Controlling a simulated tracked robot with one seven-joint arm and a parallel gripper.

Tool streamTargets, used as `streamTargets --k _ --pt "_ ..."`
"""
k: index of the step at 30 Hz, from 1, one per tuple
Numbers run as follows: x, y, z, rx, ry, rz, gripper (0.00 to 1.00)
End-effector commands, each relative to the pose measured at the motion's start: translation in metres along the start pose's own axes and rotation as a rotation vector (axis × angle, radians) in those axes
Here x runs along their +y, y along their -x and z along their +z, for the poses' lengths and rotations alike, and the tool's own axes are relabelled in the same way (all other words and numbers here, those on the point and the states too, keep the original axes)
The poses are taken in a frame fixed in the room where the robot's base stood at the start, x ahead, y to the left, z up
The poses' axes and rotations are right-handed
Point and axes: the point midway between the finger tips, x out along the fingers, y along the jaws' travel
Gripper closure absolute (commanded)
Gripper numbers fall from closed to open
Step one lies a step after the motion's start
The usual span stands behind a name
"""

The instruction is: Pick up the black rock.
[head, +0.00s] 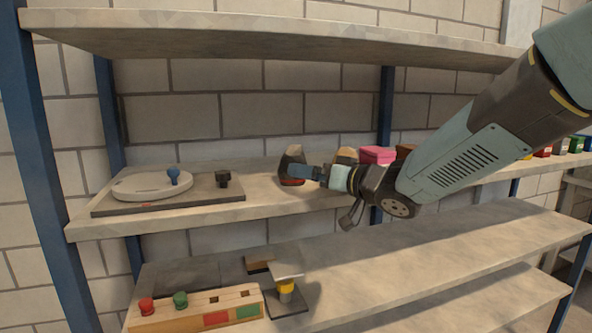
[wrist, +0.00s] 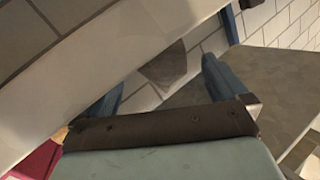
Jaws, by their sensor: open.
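My gripper (head: 298,172) reaches in from the right over the middle shelf and points left. In the wrist view its two blue fingers (wrist: 160,82) stand apart, with nothing clamped between them. A dark, blocky thing (head: 291,156) with a lighter top and some red low down stands right at the fingertips in the head view. A grey-brown patch (wrist: 164,68) shows between and beyond the fingers in the wrist view. I cannot tell for certain that either is the black rock. Contact with the fingers cannot be made out.
A pink box (head: 377,155) and a tan lump (head: 345,156) sit behind my wrist. A dark board (head: 110,210) with a white disc and blue knob lies at the left. An upper shelf (head: 250,27) hangs above. The lower shelf holds a wooden block (head: 160,322) with coloured pegs.

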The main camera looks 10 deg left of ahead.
Motion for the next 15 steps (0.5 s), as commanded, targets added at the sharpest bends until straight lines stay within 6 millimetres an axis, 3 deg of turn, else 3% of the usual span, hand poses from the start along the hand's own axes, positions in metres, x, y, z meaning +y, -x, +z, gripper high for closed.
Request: streamTargets --k 15 --pt "0.002 -0.040 -0.001 -0.001 0.000 0.000 0.00"
